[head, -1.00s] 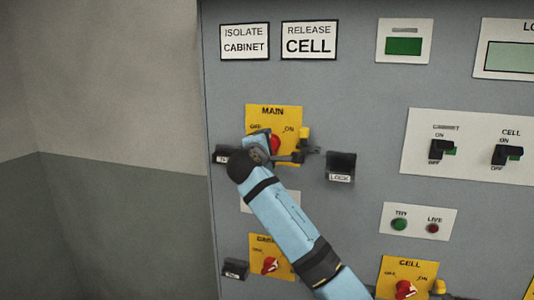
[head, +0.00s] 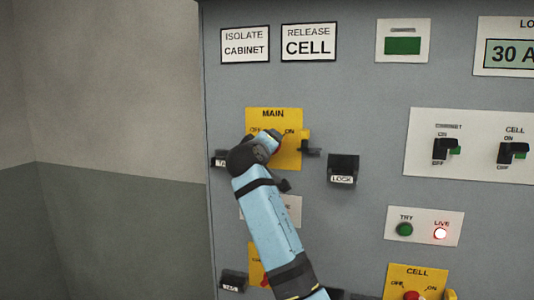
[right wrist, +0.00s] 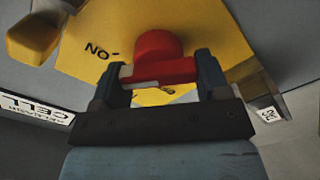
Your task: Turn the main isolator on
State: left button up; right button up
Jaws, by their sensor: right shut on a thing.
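The main isolator is a yellow plate (head: 290,155) marked MAIN, with OFF at left and ON at right, on the grey cabinet front. My right gripper (head: 270,139) covers its knob in the head view. In the right wrist view the red knob (right wrist: 158,57) sits between the fingers of my right gripper (right wrist: 158,76), which is shut on its handle. The plate (right wrist: 100,35) shows upside down there, with ON left of the knob. The knob's exact pointing is hard to read. My left gripper is not in view.
The display (head: 510,54) reads 30 A. A black LOCK holder (head: 343,168) is right of the plate. The CELL isolator (head: 418,278) is lower right. Bare wall (head: 110,90) lies left.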

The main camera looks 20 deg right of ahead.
jog(key=shift+m+b, duration=0.3)
jog(key=shift+m, duration=0.3)
jog(key=shift+r, duration=0.1)
jog(key=o, duration=0.9)
jog(key=b+v, duration=0.2)
jog(key=v, duration=1.1)
jog(key=shift+s+a, duration=0.25)
jog(key=shift+s, duration=0.1)
